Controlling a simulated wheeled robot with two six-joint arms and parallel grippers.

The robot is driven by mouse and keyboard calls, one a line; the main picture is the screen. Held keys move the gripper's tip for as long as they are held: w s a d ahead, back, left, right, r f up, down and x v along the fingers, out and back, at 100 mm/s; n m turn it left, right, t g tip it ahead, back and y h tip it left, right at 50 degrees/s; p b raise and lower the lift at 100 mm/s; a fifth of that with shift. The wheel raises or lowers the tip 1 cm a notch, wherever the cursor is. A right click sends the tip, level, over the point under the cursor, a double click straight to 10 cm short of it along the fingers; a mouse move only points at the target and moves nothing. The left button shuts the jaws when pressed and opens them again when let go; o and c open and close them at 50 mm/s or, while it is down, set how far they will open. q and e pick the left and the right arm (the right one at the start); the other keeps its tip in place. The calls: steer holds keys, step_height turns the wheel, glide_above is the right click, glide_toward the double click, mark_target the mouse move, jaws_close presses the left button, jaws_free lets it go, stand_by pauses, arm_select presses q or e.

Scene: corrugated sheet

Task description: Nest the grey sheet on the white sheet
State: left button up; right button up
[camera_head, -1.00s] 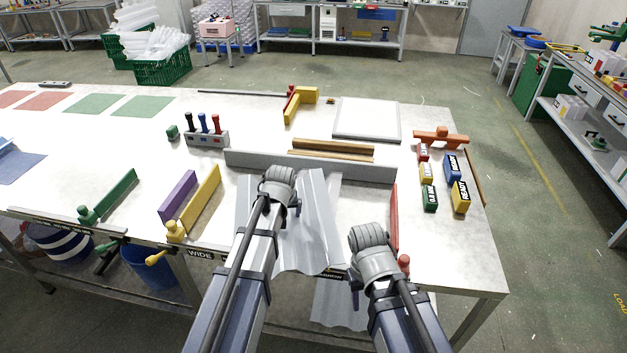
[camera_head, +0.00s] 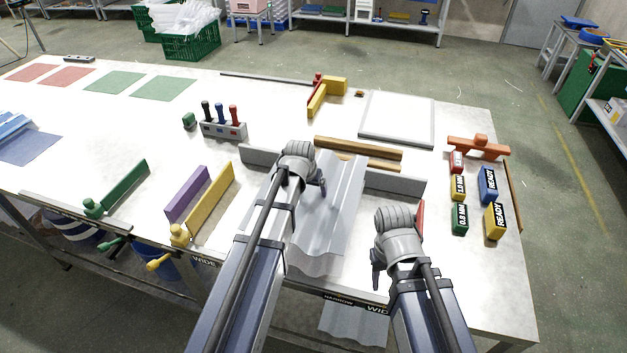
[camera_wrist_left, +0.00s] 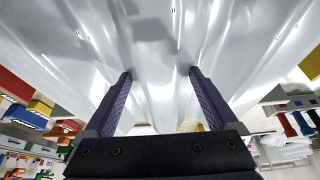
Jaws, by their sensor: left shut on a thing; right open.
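The grey corrugated sheet (camera_head: 340,205) lies lengthwise over the front middle of the table, its far end overlapping the long grey bar in the picture. My left gripper (camera_head: 322,188) is shut on it, at the sheet's left side; my forearm hides part of that side. In the left wrist view the rippled, shiny sheet (camera_wrist_left: 165,45) fills the space beyond the two purple fingers. I cannot pick out a separate white sheet under it. My right gripper (camera_head: 376,272) is open and empty, to the right of the sheet near the front edge. Another pale corrugated sheet (camera_head: 353,326) shows below the table edge.
The long grey bar (camera_head: 400,184) crosses behind the sheet, with brown strips (camera_head: 360,146) behind it. Yellow (camera_head: 205,205) and purple (camera_head: 187,194) bars lie left. Several labelled blocks (camera_head: 488,185) stand right.

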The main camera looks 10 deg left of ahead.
mark_target(307, 197)
arm_select(q)
steer(key=shift+r, duration=0.1)
stand_by(0.3)
steer(key=shift+f+b, duration=4.15)
steer(key=shift+f, duration=0.05)
arm_select(e)
steer(key=shift+f, duration=4.15)
arm_select(q)
steer(key=o, duration=1.6)
steer(key=shift+c, duration=0.2)
steer(key=shift+r, duration=0.1)
arm_select(e)
steer(key=shift+r, duration=0.1)
arm_select(q)
steer(key=p+v, duration=0.7)
steer(key=shift+s+r, duration=0.25)
steer(key=shift+r, duration=0.05)
arm_select(e)
step_height(307, 197, up, 7)
